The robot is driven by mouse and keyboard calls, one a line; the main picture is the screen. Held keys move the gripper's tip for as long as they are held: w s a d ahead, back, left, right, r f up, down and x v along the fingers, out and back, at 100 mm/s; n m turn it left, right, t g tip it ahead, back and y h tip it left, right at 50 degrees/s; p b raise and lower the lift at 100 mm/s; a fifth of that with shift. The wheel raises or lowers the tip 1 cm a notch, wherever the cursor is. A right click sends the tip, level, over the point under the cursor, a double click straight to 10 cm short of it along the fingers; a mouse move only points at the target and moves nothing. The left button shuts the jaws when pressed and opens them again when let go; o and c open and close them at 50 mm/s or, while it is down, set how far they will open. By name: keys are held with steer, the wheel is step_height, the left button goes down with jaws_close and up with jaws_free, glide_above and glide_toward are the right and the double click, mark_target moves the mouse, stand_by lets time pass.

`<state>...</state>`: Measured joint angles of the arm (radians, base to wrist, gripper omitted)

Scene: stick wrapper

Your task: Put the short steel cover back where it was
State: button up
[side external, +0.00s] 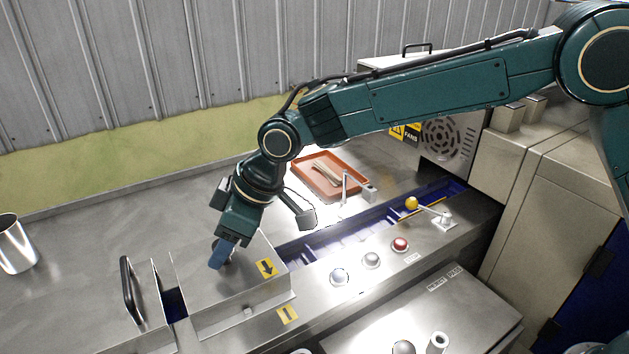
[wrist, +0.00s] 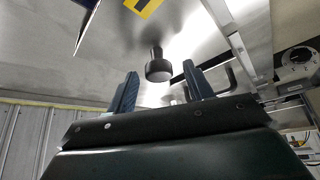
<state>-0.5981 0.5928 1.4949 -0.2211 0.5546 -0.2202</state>
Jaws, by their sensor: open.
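The short steel cover (side external: 212,290) is a bent steel sheet with a yellow arrow label, sitting over the left part of the blue channel (side external: 320,240). Its dark round knob (wrist: 158,70) shows between my fingers in the wrist view. My gripper (side external: 221,256) is open, pointing down at the cover's top in the side view. In the wrist view the blue fingertips (wrist: 158,85) stand on either side of the knob, with gaps showing. In the side view the fingers mostly hide the knob. The channel is uncovered to the right of the cover.
Another steel cover with a black handle (side external: 127,290) stands left of a narrow blue gap. An orange tray (side external: 330,178) with sticks lies behind the channel. A yellow-ball lever (side external: 411,203) and several buttons (side external: 371,260) line the right side. A steel cup (side external: 14,245) stands far left.

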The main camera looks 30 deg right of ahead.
steer(key=v, duration=1)
steer(key=shift+r, duration=0.3)
steer(key=shift+d, duration=0.1)
steer(key=s+d+r+m+t+h, duration=0.1)
steer(key=s+d+r+m, duration=0.15)
steer(key=d, duration=0.45)
steer(key=s+d+r+m+h, duration=0.1)
steer(key=s+d+r, duration=0.1)
steer(key=s+d, duration=0.35)
steer(key=s+d+r+m+t, duration=0.1)
steer(key=s+d+r+m, duration=0.1)
steer(key=d, duration=0.7)
steer(key=s+d+f+m+h, duration=0.1)
steer(key=s+d+f+m, duration=0.1)
steer(key=s+d, duration=0.4)
steer(key=s+d+f+m+h, duration=0.2)
steer(key=s+d, duration=0.4)
steer(key=s, duration=0.4)
steer(key=shift+s+d+f+m, duration=0.25)
steer(key=shift+s+f+m, duration=0.1)
steer(key=shift+f+m, duration=0.55)
